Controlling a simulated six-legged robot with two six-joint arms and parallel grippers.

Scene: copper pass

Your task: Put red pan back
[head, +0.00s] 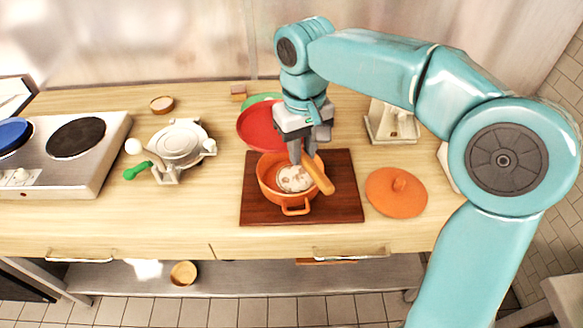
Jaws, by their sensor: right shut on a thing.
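The red pan (259,128) is held over the back of the counter, left of my right gripper. Its wooden handle (320,178) appears to run down to the right, over an orange pot. My right gripper (308,158) points down and is shut on what looks like this handle; the grip and the joint to the pan are partly hidden by the gripper. My left gripper is out of view.
The orange pot (287,206), with pale food in it, stands on a dark wooden board (347,204). An orange lid (396,192) lies to the right. A green round thing (259,99) shows behind the pan. A white appliance (178,143) and a hotplate (93,160) stand left.

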